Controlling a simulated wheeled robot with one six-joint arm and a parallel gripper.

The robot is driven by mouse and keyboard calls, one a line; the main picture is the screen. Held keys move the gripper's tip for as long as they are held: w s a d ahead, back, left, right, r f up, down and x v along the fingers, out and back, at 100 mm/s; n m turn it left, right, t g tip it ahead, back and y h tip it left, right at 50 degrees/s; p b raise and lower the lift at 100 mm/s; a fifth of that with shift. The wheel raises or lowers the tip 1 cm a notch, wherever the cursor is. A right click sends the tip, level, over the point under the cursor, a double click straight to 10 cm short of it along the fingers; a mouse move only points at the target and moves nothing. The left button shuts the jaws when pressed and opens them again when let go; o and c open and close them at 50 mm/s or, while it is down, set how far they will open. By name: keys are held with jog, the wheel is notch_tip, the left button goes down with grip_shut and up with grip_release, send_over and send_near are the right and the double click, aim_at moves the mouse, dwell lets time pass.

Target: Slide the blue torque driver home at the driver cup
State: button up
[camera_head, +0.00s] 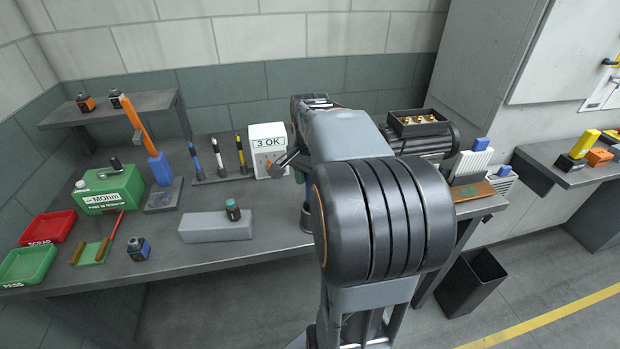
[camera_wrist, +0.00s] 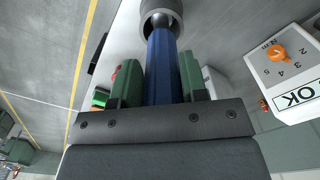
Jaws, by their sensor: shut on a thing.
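My gripper (camera_wrist: 160,80) shows in the wrist view, with its green-padded fingers on both sides of the blue torque driver (camera_wrist: 162,62). It is shut on the driver's blue handle. The far end of the driver meets a round grey cup-like part (camera_wrist: 162,12) at the top of the wrist view. The driver's tip is hidden there. I cannot tell how deep it sits or whether this part is the driver cup.
A rail with several upright tools (camera_head: 222,177), a grey block (camera_head: 215,227) and a green MOhm tester (camera_head: 108,190) stand left.

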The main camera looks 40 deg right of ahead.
jog(key=o, duration=1.3)
jog(key=shift+f, duration=0.1)
notch_tip(320, 180, up, 14)
jog(key=shift+f+p, duration=0.1)
jog(key=shift+p, duration=0.4)
jog(key=s+a+f+n+t, duration=0.1)
jog(key=s+a+f+n, duration=0.1)
jog(key=a+f+n, duration=0.2)
jog(key=s+a+f+n+t, duration=0.1)
jog(key=s+a+f+n, duration=0.1)
jog(key=a+f+n, duration=0.3)
jog(key=s+a+f+n+t, duration=0.1)
jog(key=s+a+f+n, duration=0.1)
jog(key=a+f+n, duration=0.3)
jog(key=shift+s+a+f+t, duration=0.15)
jog(key=shift+a+f, duration=0.15)
jog(key=shift+a, duration=0.3)
jog(key=shift+s+a+f+t, duration=0.1)
jog(key=shift+a+f, duration=0.25)
jog(key=shift+a, duration=0.3)
jog(key=shift+s+a+f+t, duration=0.15)
jog(key=shift+a+f, duration=0.15)
jog(key=shift+a, duration=0.3)
